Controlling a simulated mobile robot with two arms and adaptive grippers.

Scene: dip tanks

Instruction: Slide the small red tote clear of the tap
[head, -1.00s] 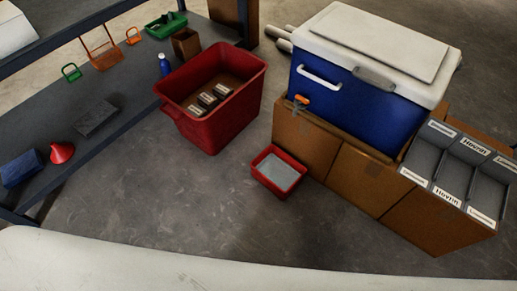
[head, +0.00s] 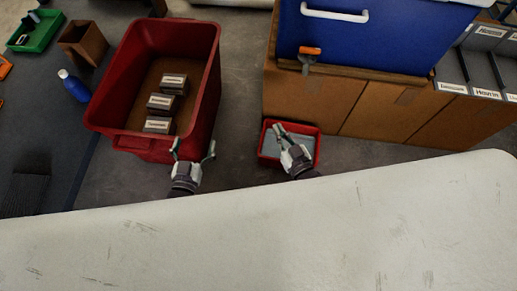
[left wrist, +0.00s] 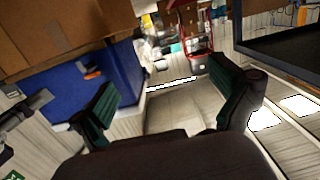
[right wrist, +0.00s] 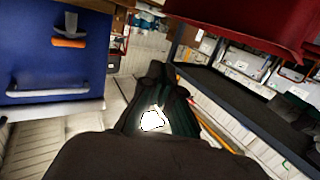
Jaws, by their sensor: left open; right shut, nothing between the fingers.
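The small red tote (head: 268,161), with a grey-looking inside, stands on the floor in front of the brown boxes, below and slightly left of the orange tap (head: 310,51). The tap is on the blue cooler; it also shows in the right wrist view (right wrist: 69,42). My right gripper (head: 279,130) is shut and empty, over the tote in the head view and covering part of it; I cannot tell whether it touches. My left gripper (head: 194,149) is open and empty, left of the tote by the large red bin. Its spread fingers show in the left wrist view (left wrist: 165,98).
The large red bin (head: 205,115) holds several labelled dark blocks (head: 166,103). Brown boxes (head: 385,112) under the blue cooler (head: 385,45) stand behind and right of the tote. Bare floor (head: 237,110) lies between bin and tote. A pale surface (head: 260,235) fills the foreground.

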